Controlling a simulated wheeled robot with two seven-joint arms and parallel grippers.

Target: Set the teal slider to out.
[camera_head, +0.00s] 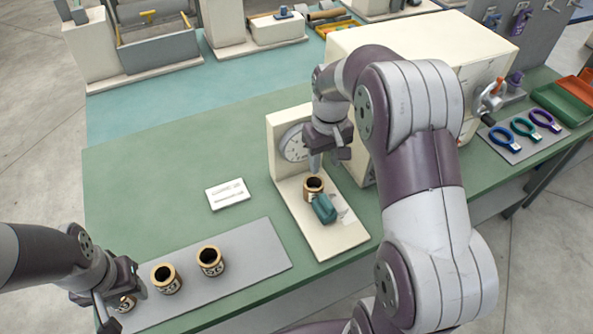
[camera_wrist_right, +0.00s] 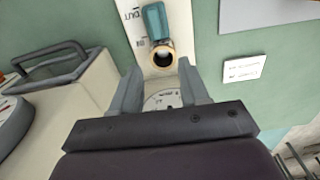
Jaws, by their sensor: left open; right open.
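The teal slider (camera_head: 324,208) lies on the cream base plate (camera_head: 340,238) of a gauge stand, touching or very close to a gold-rimmed dark cup (camera_head: 313,187). In the right wrist view the slider (camera_wrist_right: 155,22) is at the top, beside a printed "OUT", with the cup (camera_wrist_right: 160,55) below it. My right gripper (camera_head: 326,165) is open, pointing down above the cup near the dial; its fingers (camera_wrist_right: 158,80) are apart with nothing held. My left gripper (camera_head: 120,303) is open at the lower left, around or beside another gold-rimmed cup; I cannot tell which.
Two labelled cups (camera_head: 210,260) stand on a grey mat (camera_head: 255,250). A white card (camera_head: 228,194) lies on the green table. The round dial (camera_head: 293,143) stands behind the base plate. A cream box (camera_head: 410,50) and ring-handled tools (camera_head: 523,128) are to the right.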

